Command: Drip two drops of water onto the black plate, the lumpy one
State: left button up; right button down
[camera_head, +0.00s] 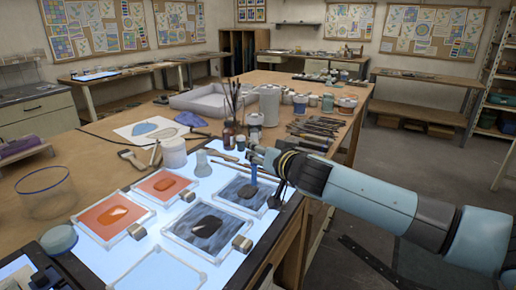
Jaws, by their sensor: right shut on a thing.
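Two black plates lie on the lit light table (140,258): a nearer black plate (208,228) and a farther black plate (246,193). I cannot tell from this view which is the lumpy one. My right gripper (256,168) comes in from the right and is above the far edge of the farther black plate. It is shut on a slim blue dropper-like tool (253,176), which points down over that plate. The tool's tip is too small to make out, and no drop shows. My left gripper is not in view.
Two orange plates (114,220) (165,187) lie left of the black ones. A clear plate (160,272) lies in front. A clear blue-rimmed glass (45,192) stands at left. A white jar (173,152), brushes (234,100) and paint pots (300,104) stand behind.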

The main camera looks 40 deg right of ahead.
jog(key=shift+f, duration=0.1)
dwell(0.3)
jog(key=shift+f, duration=0.1)
jog(key=shift+f, duration=0.15)
jog(key=shift+f+b, duration=0.35)
jog(key=shift+b, duration=0.4)
dwell(1.0)
jog(key=shift+r+p, duration=1)
jog(key=shift+r, duration=0.2)
